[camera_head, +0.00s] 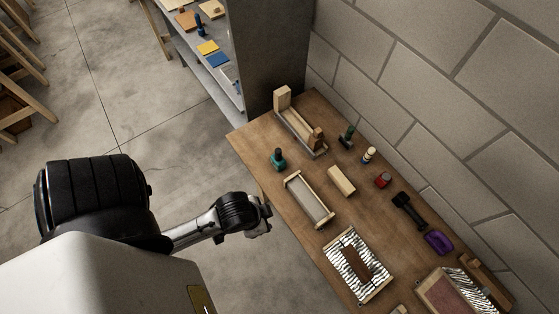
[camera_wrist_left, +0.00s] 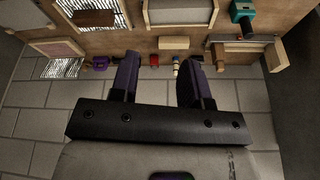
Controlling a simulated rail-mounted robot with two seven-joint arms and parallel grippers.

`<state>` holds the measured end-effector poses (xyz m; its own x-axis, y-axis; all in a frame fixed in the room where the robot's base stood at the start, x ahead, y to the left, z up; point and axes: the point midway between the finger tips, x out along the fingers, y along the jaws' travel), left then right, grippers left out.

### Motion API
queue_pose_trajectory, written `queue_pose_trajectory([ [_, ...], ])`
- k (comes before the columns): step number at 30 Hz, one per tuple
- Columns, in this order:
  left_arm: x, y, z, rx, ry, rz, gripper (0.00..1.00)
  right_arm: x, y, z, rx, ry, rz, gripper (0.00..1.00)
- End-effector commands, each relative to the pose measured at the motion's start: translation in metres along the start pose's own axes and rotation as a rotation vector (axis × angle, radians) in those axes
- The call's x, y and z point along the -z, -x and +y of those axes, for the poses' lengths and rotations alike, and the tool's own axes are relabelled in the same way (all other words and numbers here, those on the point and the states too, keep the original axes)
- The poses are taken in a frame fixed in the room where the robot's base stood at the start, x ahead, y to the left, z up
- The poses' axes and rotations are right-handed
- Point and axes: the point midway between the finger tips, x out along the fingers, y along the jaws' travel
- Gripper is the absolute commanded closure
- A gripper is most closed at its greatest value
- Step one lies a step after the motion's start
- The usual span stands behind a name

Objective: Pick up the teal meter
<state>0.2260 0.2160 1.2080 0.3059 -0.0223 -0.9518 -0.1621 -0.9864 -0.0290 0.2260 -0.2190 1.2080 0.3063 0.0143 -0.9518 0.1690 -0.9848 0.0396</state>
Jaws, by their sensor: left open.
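The teal meter (camera_head: 278,158) stands on the wooden workbench (camera_head: 251,136), near its left edge toward the far end. It also shows in the left wrist view, at the top right (camera_wrist_left: 243,12), partly cut by the frame's top. My left gripper (camera_head: 266,214) is beside the bench's left edge, below the meter in the head view and apart from it. In the left wrist view its two fingers (camera_wrist_left: 158,72) are spread with nothing between them. My right gripper is not in view.
A wooden frame tool (camera_head: 297,125) lies behind the meter, and a tray (camera_head: 309,199) and wood block (camera_head: 341,181) lie nearer. A striped tray (camera_head: 357,265), red item (camera_head: 383,180) and purple item (camera_head: 438,242) are farther along. A block wall (camera_head: 420,90) and grey shelf (camera_head: 268,50) border the bench.

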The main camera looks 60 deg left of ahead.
Motion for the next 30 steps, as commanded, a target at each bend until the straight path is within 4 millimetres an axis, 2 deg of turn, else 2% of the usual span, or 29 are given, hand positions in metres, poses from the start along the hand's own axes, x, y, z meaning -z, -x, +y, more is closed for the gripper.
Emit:
queue_pose_trajectory([
  [11,-0.001,0.0,-0.003,0.009,-0.011,-0.002,0.57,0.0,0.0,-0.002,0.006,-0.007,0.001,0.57],
  [17,-0.001,0.0,-0.003,0.009,-0.01,-0.002,0.39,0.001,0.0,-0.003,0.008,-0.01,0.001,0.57],
  [24,0.001,-0.001,0.0,0.0,0.0,0.002,0.38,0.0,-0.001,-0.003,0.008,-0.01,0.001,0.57],
  [28,0.019,-0.011,-0.004,0.01,-0.002,0.052,0.38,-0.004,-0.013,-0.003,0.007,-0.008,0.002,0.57],
  [30,0.041,-0.019,-0.009,0.022,-0.007,0.111,0.38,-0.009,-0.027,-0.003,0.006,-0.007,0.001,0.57],
])
